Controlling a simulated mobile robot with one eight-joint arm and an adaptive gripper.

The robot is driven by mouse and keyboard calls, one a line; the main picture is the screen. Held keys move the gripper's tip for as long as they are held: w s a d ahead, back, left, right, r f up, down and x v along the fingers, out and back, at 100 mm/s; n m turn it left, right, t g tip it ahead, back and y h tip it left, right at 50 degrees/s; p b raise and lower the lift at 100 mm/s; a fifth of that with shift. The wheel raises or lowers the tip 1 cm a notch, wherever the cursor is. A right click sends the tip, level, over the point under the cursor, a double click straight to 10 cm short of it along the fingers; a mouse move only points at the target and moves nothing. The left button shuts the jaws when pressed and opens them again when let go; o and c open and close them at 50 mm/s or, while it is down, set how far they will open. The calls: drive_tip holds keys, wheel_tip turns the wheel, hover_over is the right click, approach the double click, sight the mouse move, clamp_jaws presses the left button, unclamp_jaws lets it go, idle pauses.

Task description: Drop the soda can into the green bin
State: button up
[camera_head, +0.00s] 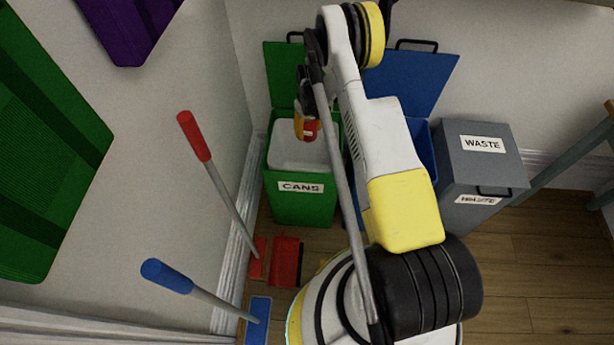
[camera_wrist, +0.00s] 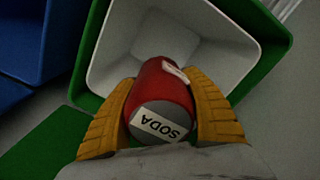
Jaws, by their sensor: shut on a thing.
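The soda can (camera_wrist: 165,88) is red with a grey end and a label reading SODA. My gripper (camera_wrist: 163,110) is shut on it, with one yellow finger on each side. In the head view, my gripper (camera_head: 307,128) holds the can over the open top of the green bin (camera_head: 303,208), which has a CANS label, a white liner and a raised green lid. In the wrist view, the white interior of the green bin (camera_wrist: 250,38) lies beyond the can. My arm hides part of the bin's right side in the head view.
A blue bin with a raised blue lid (camera_head: 415,80) stands right of the green bin, partly behind my arm. A closed grey WASTE bin (camera_head: 482,165) is further right. Red-handled (camera_head: 195,135) and blue-handled (camera_head: 165,275) tools stand at the left near the wall.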

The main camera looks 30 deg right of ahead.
drive_tip(key=o, duration=1)
drive_tip(key=shift+r, duration=0.1)
wheel_tip(320, 180, up, 12)
drive_tip(key=shift+f, duration=0.1)
